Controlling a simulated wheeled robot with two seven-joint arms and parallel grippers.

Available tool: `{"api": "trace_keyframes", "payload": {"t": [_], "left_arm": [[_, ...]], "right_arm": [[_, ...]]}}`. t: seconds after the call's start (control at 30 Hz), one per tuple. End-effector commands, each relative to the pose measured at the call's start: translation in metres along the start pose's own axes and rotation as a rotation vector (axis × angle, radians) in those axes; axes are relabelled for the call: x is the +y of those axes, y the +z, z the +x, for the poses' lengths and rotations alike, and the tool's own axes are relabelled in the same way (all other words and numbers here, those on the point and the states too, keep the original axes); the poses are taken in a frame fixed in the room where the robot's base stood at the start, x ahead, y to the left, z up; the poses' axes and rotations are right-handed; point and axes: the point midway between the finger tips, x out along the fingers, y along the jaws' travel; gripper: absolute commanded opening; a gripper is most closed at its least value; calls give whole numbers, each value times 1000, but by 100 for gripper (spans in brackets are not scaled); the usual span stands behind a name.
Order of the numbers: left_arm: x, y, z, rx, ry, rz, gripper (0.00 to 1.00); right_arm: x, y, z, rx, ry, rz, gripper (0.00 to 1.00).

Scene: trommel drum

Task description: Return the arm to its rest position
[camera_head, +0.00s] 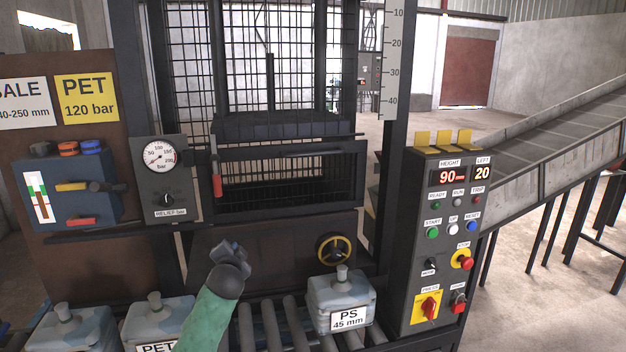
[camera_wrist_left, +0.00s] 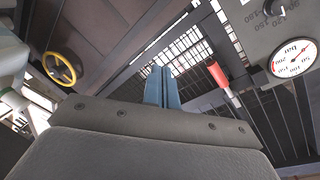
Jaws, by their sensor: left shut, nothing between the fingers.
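My left arm, in a green sleeve, comes up from the bottom of the head view. Its left gripper (camera_head: 229,248) is shut and empty, in front of the brown lower panel of the press (camera_head: 285,183). In the left wrist view the two blue-grey fingers (camera_wrist_left: 161,86) lie together with nothing between them, and the press mesh shows beyond. The gripper appears apart from the things around it. My right gripper is in neither view.
A PS 45 mm block (camera_head: 341,290) sits on the rollers right of my arm, below a yellow handwheel (camera_head: 333,249). More blocks stand at lower left. A control panel (camera_head: 436,240) is on the right, a pressure gauge (camera_head: 159,157) on the left.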

Motion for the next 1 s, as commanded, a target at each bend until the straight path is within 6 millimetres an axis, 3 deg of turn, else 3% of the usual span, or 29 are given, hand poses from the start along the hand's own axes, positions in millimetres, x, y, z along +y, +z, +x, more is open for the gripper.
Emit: {"api": "trace_keyframes", "payload": {"t": [0.1, 0.27, 0.5, 0.8, 1.0], "left_arm": [[42, 33, -30, -58, 77, -60, 0], [91, 73, -73, -140, 172, -140, 0], [154, 129, -149, -277, 310, -254, 0], [214, 186, -257, -463, 465, -385, 0], [240, 218, -335, -597, 559, -464, 0]], "right_arm": [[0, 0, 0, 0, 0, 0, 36], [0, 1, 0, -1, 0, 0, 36], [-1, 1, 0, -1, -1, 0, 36], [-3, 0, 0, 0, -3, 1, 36], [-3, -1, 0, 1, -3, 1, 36]]}}
